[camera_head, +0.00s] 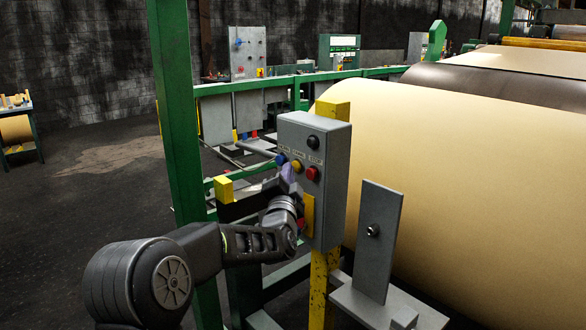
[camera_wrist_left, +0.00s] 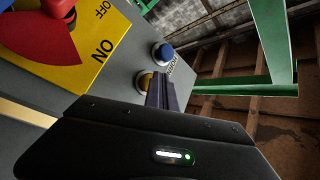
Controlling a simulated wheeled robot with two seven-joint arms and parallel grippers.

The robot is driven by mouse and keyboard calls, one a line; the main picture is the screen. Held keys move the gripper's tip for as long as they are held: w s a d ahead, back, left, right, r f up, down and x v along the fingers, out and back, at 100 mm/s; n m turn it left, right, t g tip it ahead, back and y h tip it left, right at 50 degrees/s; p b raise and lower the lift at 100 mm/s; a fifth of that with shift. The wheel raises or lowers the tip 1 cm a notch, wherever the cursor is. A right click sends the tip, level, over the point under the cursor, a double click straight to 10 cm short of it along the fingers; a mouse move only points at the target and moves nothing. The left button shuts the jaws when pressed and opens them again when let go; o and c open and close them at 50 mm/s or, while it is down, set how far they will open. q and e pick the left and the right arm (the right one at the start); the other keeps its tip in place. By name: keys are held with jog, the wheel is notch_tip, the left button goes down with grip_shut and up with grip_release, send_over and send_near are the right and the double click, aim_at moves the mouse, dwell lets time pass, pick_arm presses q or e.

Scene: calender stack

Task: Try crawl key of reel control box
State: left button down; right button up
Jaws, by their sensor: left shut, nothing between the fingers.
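The reel control box (camera_head: 336,185) is a grey box on a yellow post. Its face carries a black knob (camera_head: 313,142) and a row of blue, yellow and red buttons with small labels above. The blue button (camera_head: 280,159) is leftmost; it also shows in the left wrist view (camera_wrist_left: 163,52). The yellow button (camera_head: 297,165) is partly behind my fingers in the left wrist view (camera_wrist_left: 144,82). My left gripper (camera_head: 287,173) is shut and empty, its tips close to the blue and yellow buttons. I cannot tell whether they touch. My right gripper is out of view.
A red rotary switch (camera_wrist_left: 45,30) on a yellow ON/OFF plate sits on the box beside my left gripper. A green frame post (camera_head: 176,120) stands left of it. A grey upright plate (camera_head: 378,225) and a large tan paper roll (camera_head: 480,180) are at right.

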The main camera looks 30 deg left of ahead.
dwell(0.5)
pick_arm(q)
jog(key=shift+s+a+b, duration=0.2)
jog(key=shift+s+b, duration=0.4)
jog(key=shift+s, duration=0.2)
jog(key=s+b, duration=0.1)
jog(key=s+a, duration=0.1)
jog(key=s, duration=0.1)
jog(key=s+b, duration=0.1)
jog(key=shift+s+a+b, duration=0.25)
jog(key=shift+s+b, duration=0.05)
jog(key=shift+s, duration=0.1)
dwell(0.6)
